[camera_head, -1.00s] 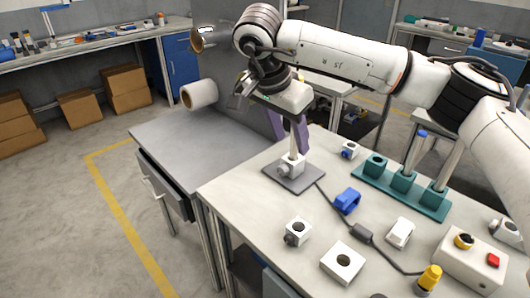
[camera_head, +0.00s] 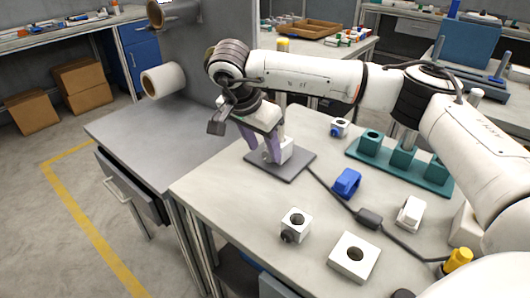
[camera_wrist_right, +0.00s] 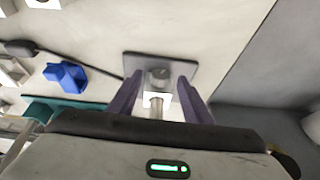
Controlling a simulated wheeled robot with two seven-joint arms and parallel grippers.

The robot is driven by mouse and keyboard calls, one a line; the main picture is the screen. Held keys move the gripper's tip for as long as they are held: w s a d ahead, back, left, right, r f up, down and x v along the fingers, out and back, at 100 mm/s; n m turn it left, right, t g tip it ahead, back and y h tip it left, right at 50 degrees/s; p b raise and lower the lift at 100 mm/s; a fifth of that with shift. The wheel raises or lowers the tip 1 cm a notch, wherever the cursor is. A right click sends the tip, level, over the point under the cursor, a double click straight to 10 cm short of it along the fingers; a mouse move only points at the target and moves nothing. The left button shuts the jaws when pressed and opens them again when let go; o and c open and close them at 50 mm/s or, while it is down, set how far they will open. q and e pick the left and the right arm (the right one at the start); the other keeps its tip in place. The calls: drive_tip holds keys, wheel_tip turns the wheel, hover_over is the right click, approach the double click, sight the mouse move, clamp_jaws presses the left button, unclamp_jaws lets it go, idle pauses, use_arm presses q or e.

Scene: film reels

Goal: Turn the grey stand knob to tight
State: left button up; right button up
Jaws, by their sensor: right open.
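The grey stand has a dark grey square base plate (camera_head: 300,167) on the near table, with a white block (camera_head: 286,151) on it. A grey knob (camera_head: 267,157) sticks out of the block's side; the knob (camera_wrist_right: 159,76) shows more clearly in the wrist view. My right gripper (camera_head: 262,154) is open at the stand. In the wrist view its purple fingers (camera_wrist_right: 160,84) stand one on each side of the knob and block, with gaps visible on both sides. The stand's post (camera_wrist_right: 156,108) runs back between the fingers. No marking for tight is readable. My left gripper is not in view.
A black cable with an inline box (camera_head: 369,218) runs from the plate. A blue clamp (camera_head: 346,183), white blocks (camera_head: 354,258) and a teal rack (camera_head: 430,178) lie to the right. A grey panel and white roll (camera_head: 163,79) stand to the left.

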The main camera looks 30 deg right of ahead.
sight(268, 155)
drive_tip(key=shift+x, duration=1.45)
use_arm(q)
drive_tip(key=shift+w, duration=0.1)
use_arm(e)
drive_tip(key=c, duration=1.1)
drive_tip(key=shift+o, duration=0.2)
drive_tip(key=shift+f+t+b, duration=0.15)
drive_tip(key=shift+t+b, duration=0.15)
drive_tip(key=shift+b, duration=0.2)
drive_tip(key=t+b, duration=0.1)
drive_tip(key=b, duration=0.1)
drive_tip(key=t+y+b, duration=0.1)
drive_tip(key=b, duration=0.1)
drive_tip(key=shift+s+d+f+m, duration=0.15)
drive_tip(key=shift+s+f+m, duration=0.1)
drive_tip(key=shift+f+m, duration=0.05)
drive_tip(key=shift+r+t+b, duration=0.2)
drive_tip(key=shift+t+b, duration=0.3)
drive_tip(key=shift+b, duration=0.35)
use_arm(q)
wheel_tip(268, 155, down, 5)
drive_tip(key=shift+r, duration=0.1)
use_arm(e)
drive_tip(key=shift+r, duration=0.25)
